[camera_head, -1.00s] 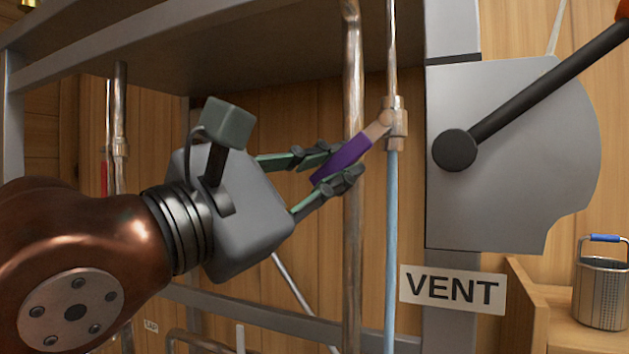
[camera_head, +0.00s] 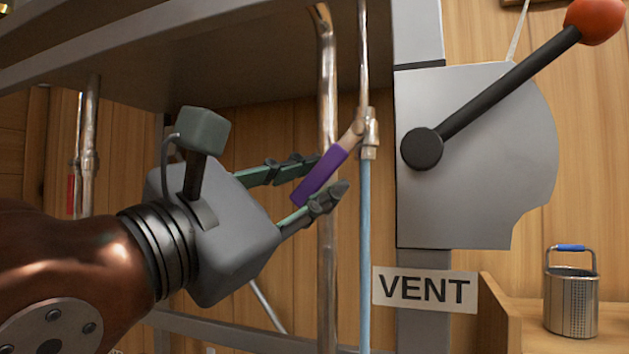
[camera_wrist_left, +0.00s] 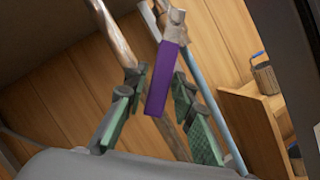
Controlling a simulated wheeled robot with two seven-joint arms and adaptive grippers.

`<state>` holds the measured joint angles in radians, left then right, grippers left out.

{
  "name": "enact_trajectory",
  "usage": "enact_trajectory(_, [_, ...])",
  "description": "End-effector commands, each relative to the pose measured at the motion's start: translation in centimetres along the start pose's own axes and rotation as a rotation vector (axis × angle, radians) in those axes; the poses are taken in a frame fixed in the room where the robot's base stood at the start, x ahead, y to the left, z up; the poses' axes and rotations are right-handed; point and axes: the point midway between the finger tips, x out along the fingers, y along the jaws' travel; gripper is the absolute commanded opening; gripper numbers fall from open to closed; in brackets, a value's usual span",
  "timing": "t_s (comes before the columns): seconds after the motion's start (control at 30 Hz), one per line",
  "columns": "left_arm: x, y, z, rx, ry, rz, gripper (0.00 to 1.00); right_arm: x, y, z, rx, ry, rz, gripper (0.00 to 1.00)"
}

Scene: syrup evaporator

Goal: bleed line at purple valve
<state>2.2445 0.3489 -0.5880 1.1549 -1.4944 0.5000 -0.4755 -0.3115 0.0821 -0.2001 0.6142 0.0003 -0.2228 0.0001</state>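The purple valve handle (camera_head: 320,177) slants down and left from a tan stem at a brass fitting (camera_head: 370,135) on a thin vertical pipe, light blue below the fitting. My left gripper (camera_head: 331,174) is open, with one finger above the handle and one below it. In the left wrist view the handle (camera_wrist_left: 167,80) lies between the spread fingers, with a gap on the left finger's side; contact with the right finger is unclear. The handle's tip points back toward the palm. My right gripper is not in view.
A thicker metal pipe (camera_head: 328,245) runs just left of the valve. A grey plate (camera_head: 490,170) with a black lever (camera_head: 510,82) and red knob stands to the right, above a VENT sign (camera_head: 424,289). A metal pail (camera_head: 571,305) sits on a wooden shelf at right.

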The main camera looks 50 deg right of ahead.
Motion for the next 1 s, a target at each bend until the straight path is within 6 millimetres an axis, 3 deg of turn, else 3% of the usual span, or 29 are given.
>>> enact_trajectory(0.1, [0.0, 0.0, 0.0, 0.0, 0.0, 0.0, 0.33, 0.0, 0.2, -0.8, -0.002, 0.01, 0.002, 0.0])
enact_trajectory(0.3, [0.0, 0.0, 0.0, 0.001, 0.0, 0.0, 0.33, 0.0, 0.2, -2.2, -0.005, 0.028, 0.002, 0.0])
enact_trajectory(0.47, [-0.6, 0.1, 0.0, 0.001, 0.0, 0.001, 0.33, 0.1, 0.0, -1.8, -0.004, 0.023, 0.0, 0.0])
enact_trajectory(1.0, [-10.3, 0.1, -0.1, 0.001, 0.0, 0.001, 0.33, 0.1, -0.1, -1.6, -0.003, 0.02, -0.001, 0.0])
